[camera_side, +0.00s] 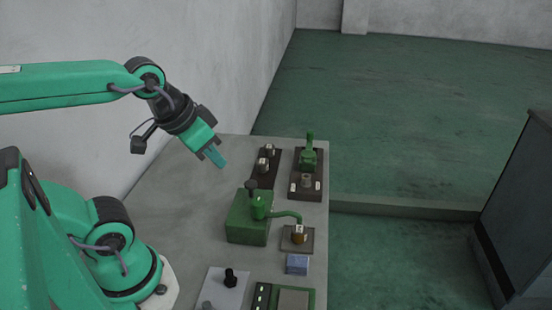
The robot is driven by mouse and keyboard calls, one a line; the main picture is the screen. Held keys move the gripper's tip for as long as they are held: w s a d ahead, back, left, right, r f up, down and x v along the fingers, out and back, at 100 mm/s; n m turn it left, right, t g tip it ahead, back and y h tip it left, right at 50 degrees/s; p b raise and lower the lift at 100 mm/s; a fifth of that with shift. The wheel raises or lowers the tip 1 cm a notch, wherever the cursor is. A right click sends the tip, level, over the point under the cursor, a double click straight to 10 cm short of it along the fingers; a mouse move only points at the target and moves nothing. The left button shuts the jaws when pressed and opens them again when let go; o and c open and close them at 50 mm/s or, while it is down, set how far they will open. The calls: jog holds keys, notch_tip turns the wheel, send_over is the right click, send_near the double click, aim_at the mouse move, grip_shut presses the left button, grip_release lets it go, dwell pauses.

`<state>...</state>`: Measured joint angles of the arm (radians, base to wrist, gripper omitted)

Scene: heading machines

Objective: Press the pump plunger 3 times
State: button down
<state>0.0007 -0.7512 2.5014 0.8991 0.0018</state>
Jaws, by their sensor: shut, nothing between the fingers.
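The pump is a green box (247,217) near the middle of the bench, with a curved green spout reaching right. Its plunger, a dark round knob (251,185), stands up from the top of the box. My gripper (218,160) is shut and empty. It is in the air up and to the left of the plunger, pointing down to the right, apart from the pump. A small brass-coloured cup or fitting (298,234) sits below the spout end on a brown plate.
A green lever device (308,155) and a dark plate with small knobs (264,166) stand behind the pump. The grey bench top (180,205) is clear left of the pump.

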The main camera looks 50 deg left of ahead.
jog(key=shift+w+r, duration=0.1)
jog(key=n+g, duration=0.6)
jog(key=n, duration=0.3)
send_over(251, 183)
jog(key=shift+w+r, duration=0.1)
jog(key=shift+r, duration=0.25)
dwell(0.3)
notch_tip(251, 183, down, 14)
jog(key=shift+f, duration=0.1)
dwell(0.7)
